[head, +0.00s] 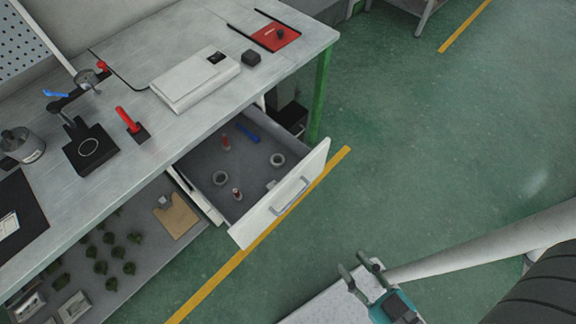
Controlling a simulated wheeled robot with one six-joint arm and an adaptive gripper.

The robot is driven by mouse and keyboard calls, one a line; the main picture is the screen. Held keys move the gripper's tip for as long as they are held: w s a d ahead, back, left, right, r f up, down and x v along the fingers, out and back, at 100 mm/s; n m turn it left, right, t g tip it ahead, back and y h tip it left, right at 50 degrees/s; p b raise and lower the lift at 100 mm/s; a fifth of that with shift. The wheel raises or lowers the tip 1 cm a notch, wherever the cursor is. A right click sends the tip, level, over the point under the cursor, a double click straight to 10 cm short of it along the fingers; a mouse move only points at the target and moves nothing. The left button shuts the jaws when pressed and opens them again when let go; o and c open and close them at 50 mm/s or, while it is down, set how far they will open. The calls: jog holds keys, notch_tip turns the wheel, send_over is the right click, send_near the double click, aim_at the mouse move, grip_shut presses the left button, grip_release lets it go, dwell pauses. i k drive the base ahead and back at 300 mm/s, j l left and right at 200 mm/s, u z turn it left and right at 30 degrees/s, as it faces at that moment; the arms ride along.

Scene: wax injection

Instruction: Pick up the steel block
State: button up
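My gripper (353,263) is at the lower right, above a pale flat surface. Its two fingers are apart with nothing visible between them. A small light-grey block (271,185) lies in the open drawer (279,207), near its front panel; it may be the steel block, but it is too small to tell.
The drawer also holds two grey rings (277,159), red-topped pieces (225,142) and a blue piece (248,134). The workbench (183,142) carries a black press (90,150), a red-handled tool (127,120) and a metal pot (24,146). Green floor beside the drawer is clear.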

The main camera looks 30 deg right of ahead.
aim_at(270, 186)
jog(key=i+l+z, duration=0.1)
jog(key=l+z, duration=0.3)
jog(key=i+l+z, duration=0.15)
jog(key=z, duration=0.25)
jog(key=i+l+z, duration=0.2)
jog(key=z, duration=0.15)
jog(key=l, duration=0.1)
